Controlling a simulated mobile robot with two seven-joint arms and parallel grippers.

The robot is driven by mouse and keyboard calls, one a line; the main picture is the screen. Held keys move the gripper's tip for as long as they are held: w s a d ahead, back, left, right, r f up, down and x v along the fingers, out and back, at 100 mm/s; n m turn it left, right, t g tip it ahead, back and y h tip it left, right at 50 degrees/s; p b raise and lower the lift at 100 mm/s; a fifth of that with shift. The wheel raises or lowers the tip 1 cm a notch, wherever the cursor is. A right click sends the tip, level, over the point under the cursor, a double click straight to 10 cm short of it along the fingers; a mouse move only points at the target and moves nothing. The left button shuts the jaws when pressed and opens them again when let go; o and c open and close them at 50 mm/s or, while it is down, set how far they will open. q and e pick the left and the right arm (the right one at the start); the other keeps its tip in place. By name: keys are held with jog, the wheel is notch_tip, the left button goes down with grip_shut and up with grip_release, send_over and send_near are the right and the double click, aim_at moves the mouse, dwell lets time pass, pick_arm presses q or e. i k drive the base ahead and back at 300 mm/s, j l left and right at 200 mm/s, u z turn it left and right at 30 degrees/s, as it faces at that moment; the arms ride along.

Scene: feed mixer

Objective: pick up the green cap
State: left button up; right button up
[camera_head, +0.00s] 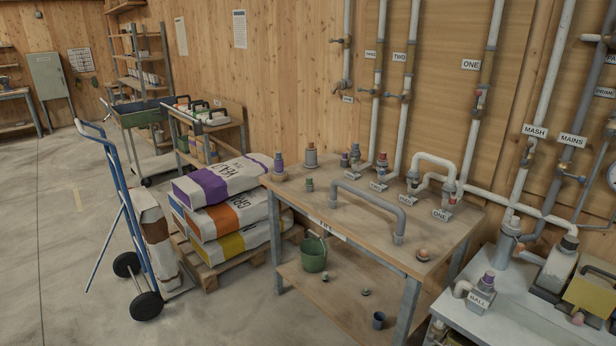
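A small green piece (309,184) stands on the wooden bench top near its left front edge; it could be the green cap, but it is too small to be sure. Two small dark greenish pieces lie on the bench's lower shelf, one beside the green bucket (314,255) and another piece (365,292) farther right. I cannot tell whether either is a cap. Neither of my grippers is in view.
The wooden bench (335,215) carries a grey pipe handle (368,205) and several capped fittings. Stacked sacks (225,205) and a blue hand truck (125,215) stand left. A grey table (480,320) is right. Floor at lower left is clear.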

aim_at(309, 184)
jog(key=i+l+u, duration=0.2)
jog(key=i, duration=0.4)
jog(key=i+l+u, duration=0.2)
jog(key=i, duration=0.4)
jog(key=j, duration=0.1)
